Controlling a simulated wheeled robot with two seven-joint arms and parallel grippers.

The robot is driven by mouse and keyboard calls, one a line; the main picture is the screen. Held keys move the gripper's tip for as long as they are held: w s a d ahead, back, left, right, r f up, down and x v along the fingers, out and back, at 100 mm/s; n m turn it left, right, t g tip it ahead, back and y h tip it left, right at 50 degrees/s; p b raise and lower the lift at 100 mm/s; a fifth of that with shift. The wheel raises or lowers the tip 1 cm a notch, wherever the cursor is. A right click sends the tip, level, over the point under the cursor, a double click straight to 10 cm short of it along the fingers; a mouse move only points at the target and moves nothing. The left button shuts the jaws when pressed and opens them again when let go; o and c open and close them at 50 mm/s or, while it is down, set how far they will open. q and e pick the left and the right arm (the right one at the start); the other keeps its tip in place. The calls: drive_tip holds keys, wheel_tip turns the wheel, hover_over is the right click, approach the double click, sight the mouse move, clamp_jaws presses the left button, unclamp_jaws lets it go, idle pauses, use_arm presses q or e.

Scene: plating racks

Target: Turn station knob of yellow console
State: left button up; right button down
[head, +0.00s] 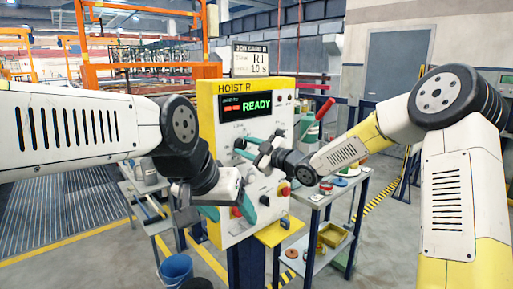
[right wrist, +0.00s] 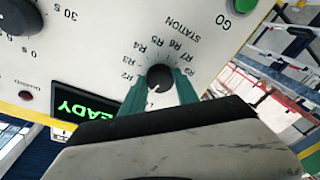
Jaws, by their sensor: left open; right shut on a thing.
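The yellow console (head: 207,100) is labelled HOIST R and its screen (head: 246,105) reads READY in green. In the right wrist view the dark round station knob (right wrist: 160,77) sits below an arc of R labels and the word STATION, all upside down. My right gripper (head: 258,146) is at the console's white face, its teal fingers (right wrist: 160,88) shut on the knob's two sides. Which label the knob points at is too small to tell. In the head view the knob is hidden by the gripper. My left gripper (head: 227,210) is open and empty before the console's lower face.
A second dark knob (right wrist: 17,15) and a green GO button (right wrist: 243,5) flank the station knob. A grey cart (head: 335,200) stands right; a blue bucket (head: 176,268) is on the floor.

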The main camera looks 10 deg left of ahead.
drive_tip(key=shift+m, duration=1.5)
drive_tip(key=shift+f, duration=0.1)
drive_tip(key=c, duration=0.9)
unclamp_jaws()
drive_tip(key=v, duration=0.7)
drive_tip(key=shift+s+d, duration=0.25)
drive_tip(key=shift+d, duration=0.1)
drive_tip(key=shift+f, duration=0.1)
